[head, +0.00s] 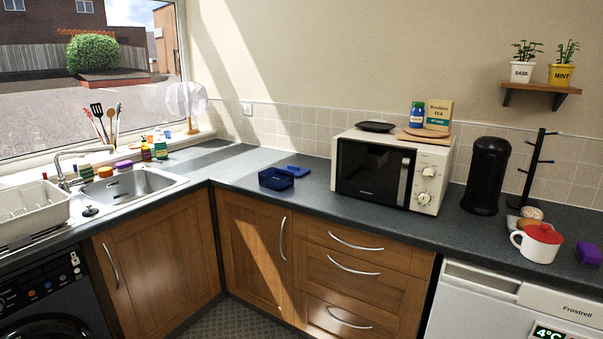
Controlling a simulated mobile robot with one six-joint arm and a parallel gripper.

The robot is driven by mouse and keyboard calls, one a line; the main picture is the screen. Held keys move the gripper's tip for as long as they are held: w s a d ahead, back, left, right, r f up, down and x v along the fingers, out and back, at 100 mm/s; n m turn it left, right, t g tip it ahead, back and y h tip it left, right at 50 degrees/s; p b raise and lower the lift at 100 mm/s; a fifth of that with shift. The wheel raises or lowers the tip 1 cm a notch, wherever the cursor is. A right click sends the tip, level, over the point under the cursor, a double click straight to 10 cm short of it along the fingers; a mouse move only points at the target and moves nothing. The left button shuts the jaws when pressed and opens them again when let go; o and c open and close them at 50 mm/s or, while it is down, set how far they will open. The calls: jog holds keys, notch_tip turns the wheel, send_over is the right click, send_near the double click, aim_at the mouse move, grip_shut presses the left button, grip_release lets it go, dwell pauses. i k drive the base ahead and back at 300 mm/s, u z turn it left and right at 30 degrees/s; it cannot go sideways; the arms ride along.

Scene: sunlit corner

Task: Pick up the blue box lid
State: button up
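The blue box lid (294,171) lies flat on the dark grey counter, left of the microwave. The open blue box (276,179) stands just in front of it and to the left; I cannot tell whether the two touch. My gripper is not in view, and no part of my arm shows near the lid.
A white microwave (389,172) stands right of the lid, with a board, blue jar and tea box on top. A black canister (485,176) and red-lidded white pot (538,242) are farther right. A sink (132,185) is left. Counter (225,170) left of the box is clear.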

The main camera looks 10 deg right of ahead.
aim_at(299, 171)
jog(key=u, duration=0.1)
jog(key=i, duration=0.95)
jog(key=z, duration=0.05)
